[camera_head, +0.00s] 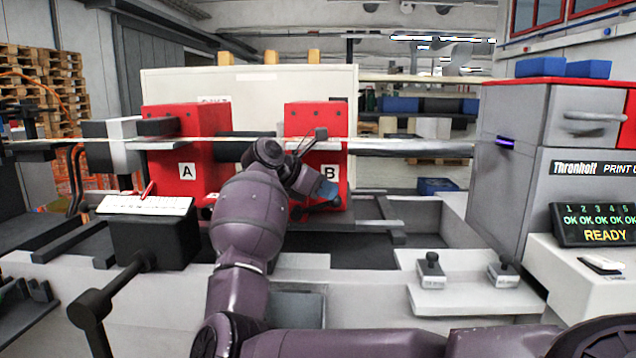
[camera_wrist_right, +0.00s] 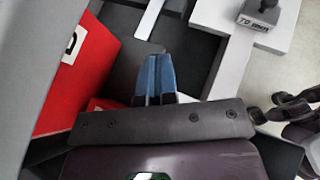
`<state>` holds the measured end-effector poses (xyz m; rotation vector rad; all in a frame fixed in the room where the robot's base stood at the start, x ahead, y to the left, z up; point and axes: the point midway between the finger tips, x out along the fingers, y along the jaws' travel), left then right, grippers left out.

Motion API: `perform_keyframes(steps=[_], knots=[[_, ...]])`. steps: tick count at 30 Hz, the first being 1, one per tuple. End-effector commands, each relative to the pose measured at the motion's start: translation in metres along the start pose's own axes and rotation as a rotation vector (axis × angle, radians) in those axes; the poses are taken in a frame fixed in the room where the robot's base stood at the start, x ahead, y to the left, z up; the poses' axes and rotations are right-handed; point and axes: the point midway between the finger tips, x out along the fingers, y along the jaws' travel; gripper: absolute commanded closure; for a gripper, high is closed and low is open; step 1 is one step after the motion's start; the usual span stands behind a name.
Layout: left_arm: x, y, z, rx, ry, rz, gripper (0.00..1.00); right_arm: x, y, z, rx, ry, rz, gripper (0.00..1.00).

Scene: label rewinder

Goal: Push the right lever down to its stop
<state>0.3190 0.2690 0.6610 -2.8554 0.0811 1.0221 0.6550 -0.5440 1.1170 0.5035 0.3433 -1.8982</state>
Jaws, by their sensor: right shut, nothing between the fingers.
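The red block B (camera_head: 332,125) stands right of the red block A (camera_head: 187,170) on the machine. My right gripper (camera_head: 326,192) is in front of the lower part of block B, with its blue fingers shut and empty. In the right wrist view the closed fingers (camera_wrist_right: 154,78) point into a dark recess beside block B (camera_wrist_right: 72,60). A thin red lever (camera_head: 148,190) shows at block A. Contact at the fingertips cannot be told. My left gripper is not in view.
A horizontal roller (camera_head: 415,147) runs right of block B. Two black-knobbed pieces (camera_head: 430,266) (camera_head: 503,270) stand on the light ledge at front right. A grey cabinet (camera_head: 508,150) and a display reading READY (camera_head: 598,225) are at the right. Pallets (camera_head: 45,85) stand at back left.

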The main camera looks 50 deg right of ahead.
Motion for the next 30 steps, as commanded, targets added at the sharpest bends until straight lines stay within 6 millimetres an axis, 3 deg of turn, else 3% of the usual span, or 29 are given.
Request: perform_keyframes(steps=[11, 30], knots=[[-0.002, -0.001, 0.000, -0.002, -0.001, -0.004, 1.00, 0.023, -0.008, -0.011, 0.105, 0.224, 0.058, 1.00], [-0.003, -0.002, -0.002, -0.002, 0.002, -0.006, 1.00, 0.036, -0.010, -0.025, 0.098, 0.227, 0.052, 1.00]])
